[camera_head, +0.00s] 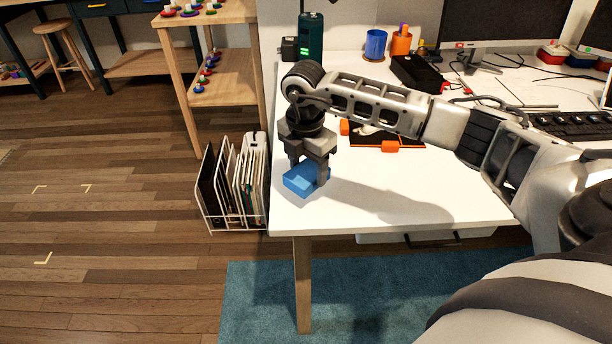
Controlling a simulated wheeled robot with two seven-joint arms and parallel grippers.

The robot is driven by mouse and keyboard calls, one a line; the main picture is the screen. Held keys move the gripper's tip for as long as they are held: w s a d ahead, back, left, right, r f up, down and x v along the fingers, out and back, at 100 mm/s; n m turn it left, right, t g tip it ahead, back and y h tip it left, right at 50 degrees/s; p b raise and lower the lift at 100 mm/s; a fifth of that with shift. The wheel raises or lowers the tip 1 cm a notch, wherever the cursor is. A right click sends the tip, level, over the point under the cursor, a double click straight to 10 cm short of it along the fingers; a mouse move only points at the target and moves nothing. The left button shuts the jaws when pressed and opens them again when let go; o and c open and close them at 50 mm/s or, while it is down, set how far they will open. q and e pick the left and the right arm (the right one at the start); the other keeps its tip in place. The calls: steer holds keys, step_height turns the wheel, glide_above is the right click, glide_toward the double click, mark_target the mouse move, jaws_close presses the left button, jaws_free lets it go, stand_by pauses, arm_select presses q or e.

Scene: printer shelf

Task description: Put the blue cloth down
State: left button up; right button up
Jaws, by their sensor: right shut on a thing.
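The blue cloth (298,181) is a small folded block near the left front corner of the white desk (390,208). My right gripper (309,172) points down from above and is shut on the cloth, with its fingers around the cloth's upper part. The cloth looks at or just above the desk top; I cannot tell whether it touches. My left gripper is not in view.
A file rack (235,185) stands on the floor left of the desk. A keyboard (575,124) and a monitor (497,22) are at the right. The desk's front middle is clear.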

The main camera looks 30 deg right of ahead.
mark_target(306, 170)
steer(key=shift+w+f, duration=0.3)
steer(key=shift+f, duration=1.6)
steer(key=shift+f, duration=0.1)
steer(key=o, duration=0.9)
